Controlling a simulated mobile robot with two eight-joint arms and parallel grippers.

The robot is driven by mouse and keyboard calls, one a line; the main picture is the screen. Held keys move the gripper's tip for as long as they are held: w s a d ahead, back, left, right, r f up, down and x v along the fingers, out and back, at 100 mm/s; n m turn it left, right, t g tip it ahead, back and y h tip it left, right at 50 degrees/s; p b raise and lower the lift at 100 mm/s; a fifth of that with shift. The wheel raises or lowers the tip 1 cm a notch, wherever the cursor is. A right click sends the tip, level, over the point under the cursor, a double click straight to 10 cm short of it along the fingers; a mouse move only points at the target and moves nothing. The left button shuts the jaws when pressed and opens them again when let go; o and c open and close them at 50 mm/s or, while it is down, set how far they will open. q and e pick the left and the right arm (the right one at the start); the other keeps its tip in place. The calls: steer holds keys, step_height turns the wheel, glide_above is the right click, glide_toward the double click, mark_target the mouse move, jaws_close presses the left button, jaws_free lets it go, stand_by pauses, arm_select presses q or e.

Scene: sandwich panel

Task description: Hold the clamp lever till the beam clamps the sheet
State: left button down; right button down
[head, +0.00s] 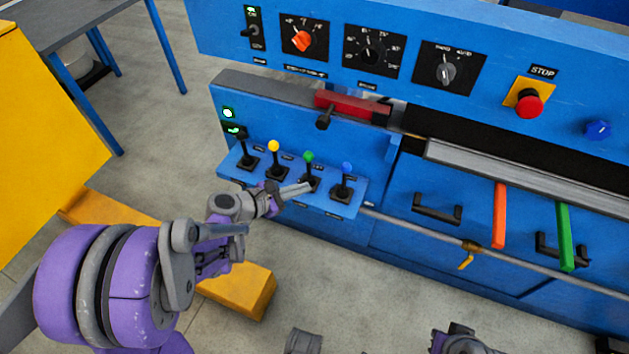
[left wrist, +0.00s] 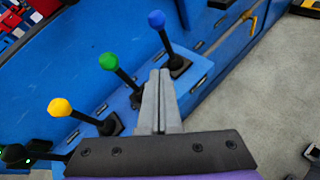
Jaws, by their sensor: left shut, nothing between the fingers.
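A small blue panel carries a row of levers: a black-knobbed lever (head: 241,134), a yellow-knobbed lever (head: 273,146), a green-knobbed lever (head: 308,157) and a blue-knobbed lever (head: 347,167). Their labels are too small to read, so I cannot tell which is the clamp lever. My left gripper (head: 306,187) is shut and empty, its tips near the base of the green lever. In the left wrist view, the shut fingers (left wrist: 159,76) point between the green knob (left wrist: 108,61) and the blue knob (left wrist: 156,18). Contact with a lever cannot be made out. No sheet is clearly identifiable.
The blue machine has dials and a red stop button (head: 529,104) above, and a long grey bar (head: 530,176) at right. Orange (head: 499,215) and green (head: 564,236) bars stick out below it. A yellow block (head: 240,287) lies under my left arm. Open floor is in front.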

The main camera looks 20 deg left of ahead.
arm_select(q)
steer(key=shift+v, duration=1.6)
steer(key=shift+a+f, duration=0.1)
steer(key=shift+f, duration=0.05)
